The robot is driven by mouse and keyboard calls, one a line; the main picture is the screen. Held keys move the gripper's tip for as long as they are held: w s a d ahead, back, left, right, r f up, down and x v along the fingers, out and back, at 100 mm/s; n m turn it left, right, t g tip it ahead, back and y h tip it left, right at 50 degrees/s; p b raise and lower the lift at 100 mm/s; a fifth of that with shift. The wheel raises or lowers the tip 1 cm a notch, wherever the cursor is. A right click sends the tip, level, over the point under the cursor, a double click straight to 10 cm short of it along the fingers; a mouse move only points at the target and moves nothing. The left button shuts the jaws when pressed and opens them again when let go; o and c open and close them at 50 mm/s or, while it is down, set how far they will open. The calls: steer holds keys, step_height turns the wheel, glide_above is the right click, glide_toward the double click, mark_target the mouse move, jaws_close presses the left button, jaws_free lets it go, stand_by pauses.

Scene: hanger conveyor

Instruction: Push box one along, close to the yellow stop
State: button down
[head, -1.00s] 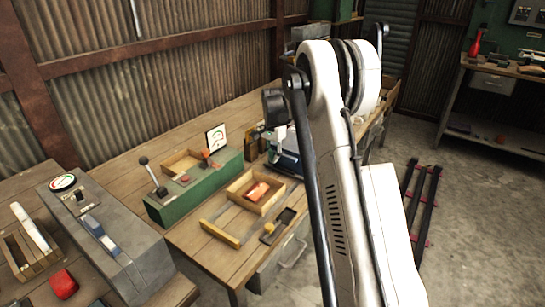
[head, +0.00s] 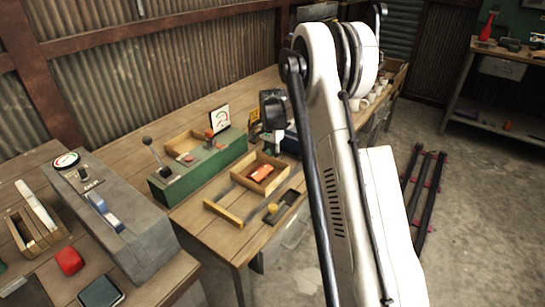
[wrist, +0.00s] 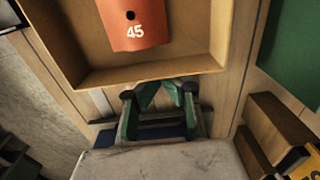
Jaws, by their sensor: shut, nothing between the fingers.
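A light wooden box (head: 246,186) with an orange block (head: 261,172) in it sits on the bench; I take it as box one, though no such label shows. In the wrist view the box (wrist: 150,72) fills the top and the block (wrist: 133,24) reads 45. The yellow stop (head: 223,213) is a bar at the bench's front, apart from the box and to its lower left. My gripper (head: 275,138) is at the box's far side. In the wrist view my gripper (wrist: 160,96) is shut and empty, close to the box wall; I cannot tell whether it touches.
A green control unit (head: 200,165) with a lever and gauge stands left of the box, another wooden tray (head: 183,144) behind it. A dark tray with a yellow knob (head: 272,208) lies right of the stop. A grey machine (head: 110,215) stands at left. Bare bench separates box and stop.

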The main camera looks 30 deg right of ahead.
mark_target(250, 175)
steer(key=s+a, duration=0.2)
steer(key=a, duration=0.2)
steer(key=s+a+b, duration=0.1)
steer(key=s+a, duration=0.1)
steer(key=a, duration=0.2)
steer(key=s+a+b, duration=0.1)
steer(key=s+a, duration=0.1)
steer(key=a, duration=0.1)
steer(key=shift+a, duration=0.4)
steer(key=shift+w+d, duration=0.1)
